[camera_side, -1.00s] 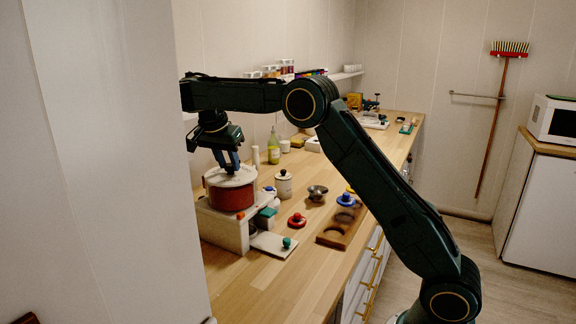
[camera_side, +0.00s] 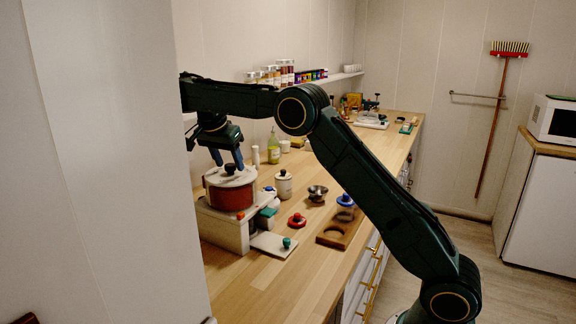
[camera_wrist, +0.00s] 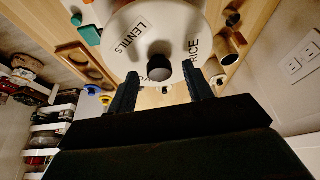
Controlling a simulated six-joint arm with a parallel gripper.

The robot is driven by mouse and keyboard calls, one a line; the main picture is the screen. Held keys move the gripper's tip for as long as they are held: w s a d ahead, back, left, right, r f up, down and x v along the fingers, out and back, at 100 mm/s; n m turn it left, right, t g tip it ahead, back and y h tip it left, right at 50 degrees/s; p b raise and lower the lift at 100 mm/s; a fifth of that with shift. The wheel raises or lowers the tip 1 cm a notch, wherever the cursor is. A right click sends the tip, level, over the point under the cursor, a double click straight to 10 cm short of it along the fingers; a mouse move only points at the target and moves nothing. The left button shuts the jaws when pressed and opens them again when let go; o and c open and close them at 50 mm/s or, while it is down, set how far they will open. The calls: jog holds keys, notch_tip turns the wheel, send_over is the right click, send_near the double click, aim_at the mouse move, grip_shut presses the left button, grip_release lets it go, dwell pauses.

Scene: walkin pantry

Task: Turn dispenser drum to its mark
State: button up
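The dispenser drum (camera_side: 231,196) is red with a white lid and sits on a white stand (camera_side: 222,230). In the wrist view its white top (camera_wrist: 172,25) carries the words LENTILS and RICE, a third label partly hidden, and a black knob (camera_wrist: 160,68) . The knob also shows in the side view (camera_side: 230,169). My gripper (camera_side: 227,160) is just above the drum top. In the wrist view its two fingers (camera_wrist: 161,86) stand apart on either side of the knob, with gaps between. I cannot make out the mark.
A white plate with a green knob (camera_side: 287,243) lies in front of the stand. The front counter is clear.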

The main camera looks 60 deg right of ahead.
jog(key=shift+s+n+t, duration=0.1)
jog(key=shift+n+t, duration=0.3)
jog(key=shift+n, duration=0.7)
jog(key=shift+s+n+t+y, duration=0.15)
jog(key=shift+n+t+y, duration=0.4)
jog(key=shift+n, duration=1.25)
jog(key=n, duration=0.2)
jog(key=n+t+y, duration=0.1)
jog(key=n, duration=0.2)
jog(key=shift+s+d+t, duration=0.15)
jog(key=shift+d+t, duration=0.05)
jog(key=shift+t, duration=0.05)
jog(key=shift+r, duration=0.15)
jog(key=v, duration=1.3)
jog(key=s+a+f+n, duration=0.1)
jog(key=s+a, duration=0.1)
jog(key=s, duration=0.6)
jog(key=s+a+f+n+t+y, duration=0.1)
jog(key=s+a+f+n, duration=0.1)
jog(key=s, duration=0.6)
jog(key=s+a+f+n, duration=0.2)
jog(key=s+a, duration=0.2)
jog(key=s, duration=0.4)
jog(key=shift+a+t+y, duration=0.15)
jog(key=shift+t+y, duration=0.15)
jog(key=shift+y, duration=0.05)
jog(key=shift+s, duration=0.15)
